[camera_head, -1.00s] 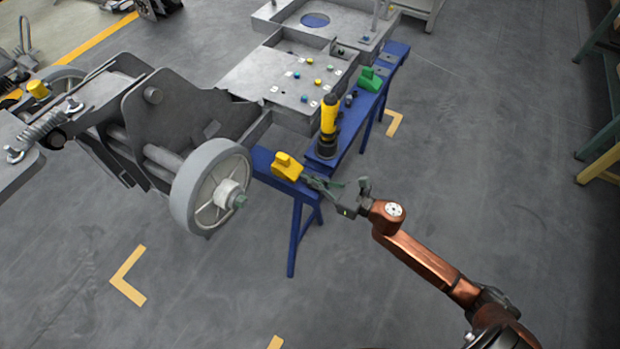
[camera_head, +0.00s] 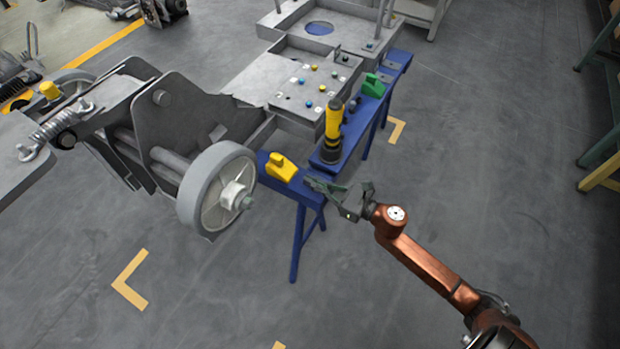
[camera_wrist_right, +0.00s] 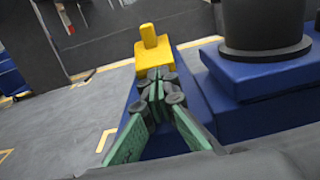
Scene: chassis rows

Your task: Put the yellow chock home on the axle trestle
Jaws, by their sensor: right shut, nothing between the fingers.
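The yellow chock (camera_head: 281,167) sits on the near end of the blue axle trestle (camera_head: 305,194), beside the grey wheel. It also shows in the right wrist view (camera_wrist_right: 152,54), just beyond the fingertips on the blue top (camera_wrist_right: 180,146). My right gripper (camera_head: 311,183) is shut and empty, to the right of the chock and apart from it in the head view. Its green-padded fingers (camera_wrist_right: 156,90) meet in the right wrist view and hide the chock's lower near part. My left gripper is not in view.
A yellow and black tool (camera_head: 332,130) stands upright on a blue block behind the chock. A green chock-like piece (camera_head: 373,86) lies farther along the blue beam. The grey wheel (camera_head: 217,188) stands close on the left. Open floor (camera_head: 480,160) lies to the right.

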